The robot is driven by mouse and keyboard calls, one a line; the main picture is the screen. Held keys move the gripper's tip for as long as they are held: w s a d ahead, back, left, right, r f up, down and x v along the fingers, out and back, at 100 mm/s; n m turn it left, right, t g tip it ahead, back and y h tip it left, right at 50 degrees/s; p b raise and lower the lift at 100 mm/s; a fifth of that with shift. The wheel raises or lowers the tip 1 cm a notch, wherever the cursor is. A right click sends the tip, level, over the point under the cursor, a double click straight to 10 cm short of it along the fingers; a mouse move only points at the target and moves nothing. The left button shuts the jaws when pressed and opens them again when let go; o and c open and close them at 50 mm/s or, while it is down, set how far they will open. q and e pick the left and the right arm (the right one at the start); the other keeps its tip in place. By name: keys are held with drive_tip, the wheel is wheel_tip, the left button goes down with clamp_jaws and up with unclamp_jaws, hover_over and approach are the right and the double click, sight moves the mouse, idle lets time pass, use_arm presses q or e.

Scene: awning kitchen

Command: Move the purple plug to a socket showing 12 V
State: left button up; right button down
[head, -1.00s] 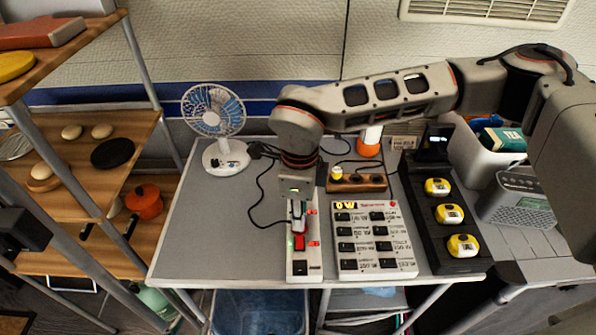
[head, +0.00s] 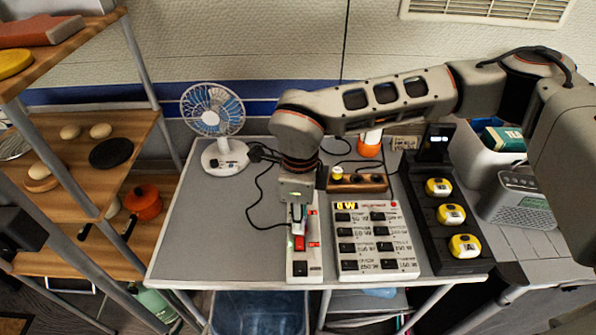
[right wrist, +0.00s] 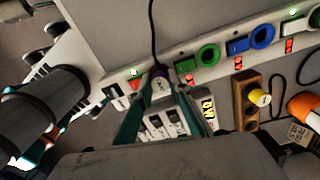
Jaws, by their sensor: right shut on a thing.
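My right gripper (head: 298,217) reaches down over the white socket strip (head: 302,266) in the head view. In the right wrist view, the right gripper (right wrist: 160,100) is shut on the purple plug (right wrist: 160,82), whose dark cord runs upward. The plug is at the strip, beside a green ring socket (right wrist: 208,55) and farther from a blue ring socket (right wrist: 262,36). Whether it is fully seated is hidden. Small red displays (right wrist: 190,79) sit beside the sockets, too small to read. A dark part at the left edge, probably my left gripper (head: 18,232), shows no clear jaws.
A white panel (head: 376,262) with a yellow display stands right of the strip. A dark tray (head: 456,262) holds several yellow devices. A fan (head: 212,112) and a wooden block (head: 357,182) stand behind. The grey tabletop (head: 215,235) left of the strip is mostly clear.

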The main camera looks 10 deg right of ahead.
drive_tip(key=shift+f, duration=0.1)
idle(0.4)
drive_tip(key=c, duration=1.8)
unclamp_jaws()
drive_tip(key=shift+o, duration=1.2)
drive_tip(key=shift+r+p, duration=0.65)
drive_tip(key=shift+r, duration=0.7)
drive_tip(key=shift+r+p, duration=1.05)
drive_tip(key=shift+r, duration=1.15)
